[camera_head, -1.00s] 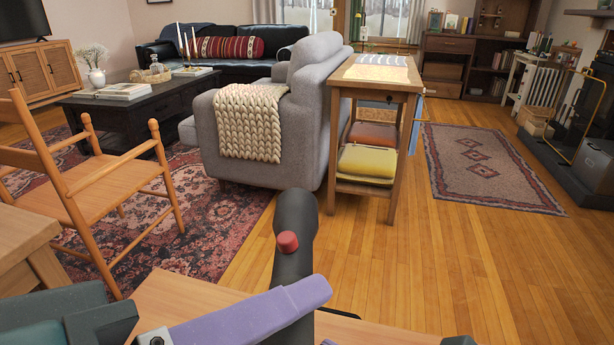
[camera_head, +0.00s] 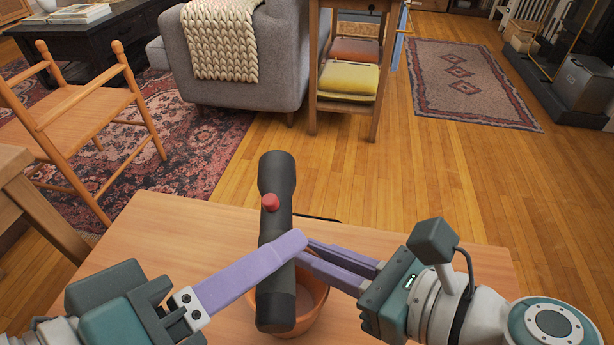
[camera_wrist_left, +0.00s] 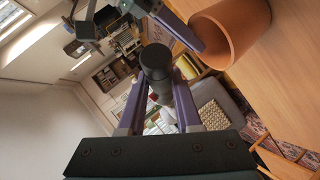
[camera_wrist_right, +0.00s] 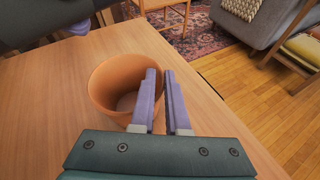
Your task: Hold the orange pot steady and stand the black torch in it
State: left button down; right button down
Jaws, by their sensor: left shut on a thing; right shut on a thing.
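The black torch (camera_head: 277,190), with a red button, is gripped by my left gripper (camera_head: 288,246). It stands roughly upright in the head view, its lower end overlapping the left side of the orange pot (camera_head: 316,318). In the left wrist view the torch end (camera_wrist_left: 156,62) shows apart from the pot (camera_wrist_left: 232,28). My right gripper (camera_head: 305,252) is shut on the pot's rim, one finger inside and one outside in the right wrist view. The pot (camera_wrist_right: 108,90) stands on the wooden table, and its visible inside is empty.
The wooden table top (camera_head: 180,235) is clear around the pot. A dark flat thing (camera_head: 322,219) shows at its far edge, mostly hidden. A wooden chair (camera_head: 85,120), a grey armchair (camera_head: 280,65) and a side trolley (camera_head: 345,100) stand beyond on the floor.

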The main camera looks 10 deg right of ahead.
pick_arm(q)
jog(key=shift+f, duration=2.6)
jog(key=c, duration=0.5)
grip_release()
jog(key=shift+a, duration=0.1)
jog(key=shift+v, duration=5.85)
jog(key=shift+r, duration=0.1)
jog(key=shift+c, duration=0.2)
